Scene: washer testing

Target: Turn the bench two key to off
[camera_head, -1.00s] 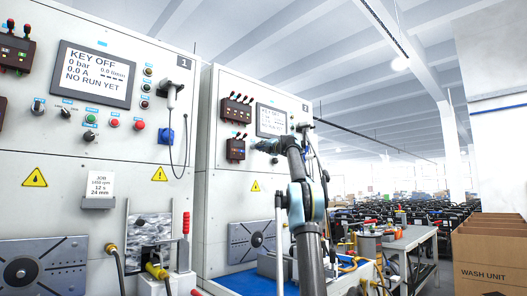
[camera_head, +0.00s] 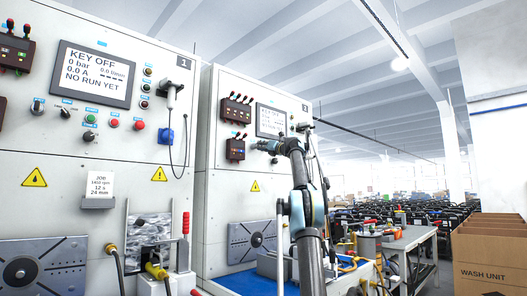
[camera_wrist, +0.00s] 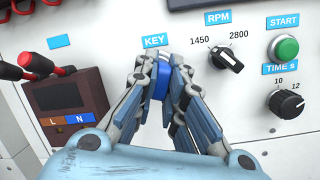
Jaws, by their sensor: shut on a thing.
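The bench two key sits under the blue KEY label (camera_wrist: 155,41) in the wrist view. My gripper (camera_wrist: 159,72) is at the panel there, its fingers closed around a bright blue piece, the key (camera_wrist: 160,84). The fingers hide most of the key and its switch, so I cannot tell its angle. In the head view my gripper (camera_head: 256,146) reaches the front of bench two (camera_head: 215,170), below its display (camera_head: 270,121). The display's top line begins with KEY; the rest is too small to read surely.
An RPM knob (camera_wrist: 226,56), a green START button (camera_wrist: 286,47) and a TIME knob (camera_wrist: 287,102) lie right of the fingers. A brown module with red levers (camera_wrist: 66,95) is close on the left. Bench one (camera_head: 100,150) stands left, its screen (camera_head: 94,74) showing KEY OFF.

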